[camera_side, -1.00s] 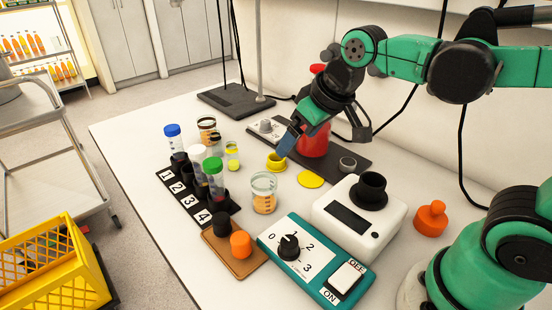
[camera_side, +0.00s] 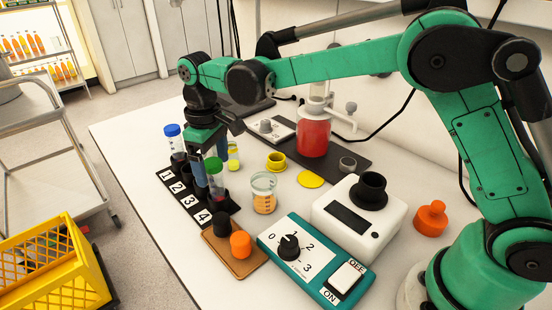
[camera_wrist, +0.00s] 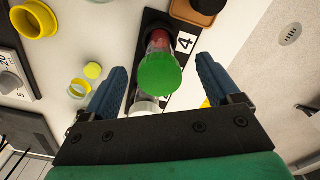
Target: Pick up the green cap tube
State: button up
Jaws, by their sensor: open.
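The green cap tube (camera_side: 215,178) stands upright in the slot by number 4 of the black numbered rack (camera_side: 174,187). It holds a dark red liquid. My gripper (camera_side: 209,163) points down over the rack, with its blue fingers near the tube's cap. In the wrist view, the green cap (camera_wrist: 160,73) sits between the two open fingers (camera_wrist: 161,66), apart from both. A white cap tube (camera_wrist: 145,105) shows just behind it in the wrist view; my gripper hides it in the side view. A blue cap tube (camera_side: 174,140) stands at the rack's far end.
A beaker of orange liquid (camera_side: 263,196) stands right of the rack. A brown board (camera_side: 222,252) with black and orange caps lies in front. A teal control box (camera_side: 310,262) sits front right.

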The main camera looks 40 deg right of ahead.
aim_at(217, 186)
jog(key=shift+f, duration=1.45)
grip_shut()
